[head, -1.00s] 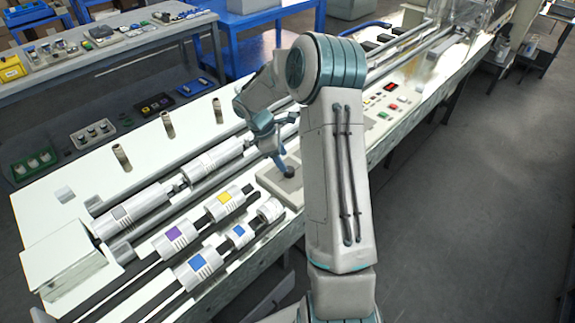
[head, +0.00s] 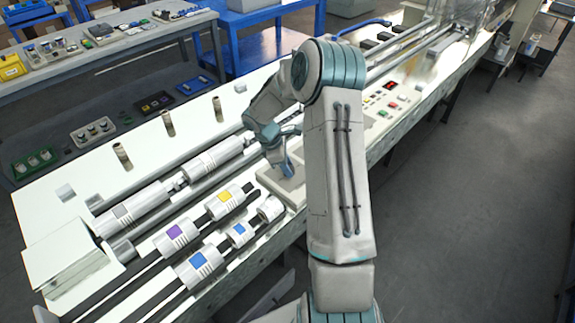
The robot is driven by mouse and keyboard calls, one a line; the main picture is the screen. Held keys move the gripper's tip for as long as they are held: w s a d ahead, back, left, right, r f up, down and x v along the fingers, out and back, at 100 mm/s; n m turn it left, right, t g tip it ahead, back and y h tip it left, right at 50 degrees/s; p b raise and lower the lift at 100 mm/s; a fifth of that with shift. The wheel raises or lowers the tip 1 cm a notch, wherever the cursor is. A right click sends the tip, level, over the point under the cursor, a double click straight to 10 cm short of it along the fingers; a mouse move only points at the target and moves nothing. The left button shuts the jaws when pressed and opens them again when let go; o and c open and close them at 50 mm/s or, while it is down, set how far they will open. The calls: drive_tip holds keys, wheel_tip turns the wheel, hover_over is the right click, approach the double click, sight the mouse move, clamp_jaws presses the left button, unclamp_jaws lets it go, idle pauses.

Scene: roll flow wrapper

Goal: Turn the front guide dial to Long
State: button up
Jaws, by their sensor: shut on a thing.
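The front guide dial, a dark knob on a pale raised plate (head: 267,175) at the near edge of the machine, is hidden behind my gripper. My gripper (head: 289,172) points down over this plate, in the middle of the head view, just left of my forearm. It is shut on the dial, though the fingers hide the grip itself. The dial's pointer and any position labels cannot be made out.
Rollers with purple (head: 176,232), yellow (head: 224,197) and blue (head: 197,260) labels lie on rods left of the plate. A button panel (head: 390,101) is beyond my arm. Short posts (head: 168,123) stand along the far side. The floor at right is open.

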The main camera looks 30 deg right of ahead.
drive_tip(key=shift+w+m, duration=0.1)
drive_tip(key=shift+m, duration=0.2)
drive_tip(key=m, duration=0.2)
drive_tip(key=m+g+y+b, duration=0.1)
drive_tip(key=m, duration=0.2)
drive_tip(key=shift+w+d+m+g+y+b, duration=0.1)
drive_tip(key=shift+m+g+y+b, duration=0.2)
drive_tip(key=m+y, duration=0.1)
drive_tip(key=m, duration=0.1)
drive_tip(key=m+y+b, duration=0.1)
drive_tip(key=m, duration=0.2)
drive_tip(key=shift+d+g, duration=0.15)
drive_tip(key=shift+g, duration=0.25)
drive_tip(key=shift+m, duration=0.4)
drive_tip(key=o, duration=1)
drive_tip(key=shift+c, duration=0.2)
drive_tip(key=shift+w+r, duration=0.1)
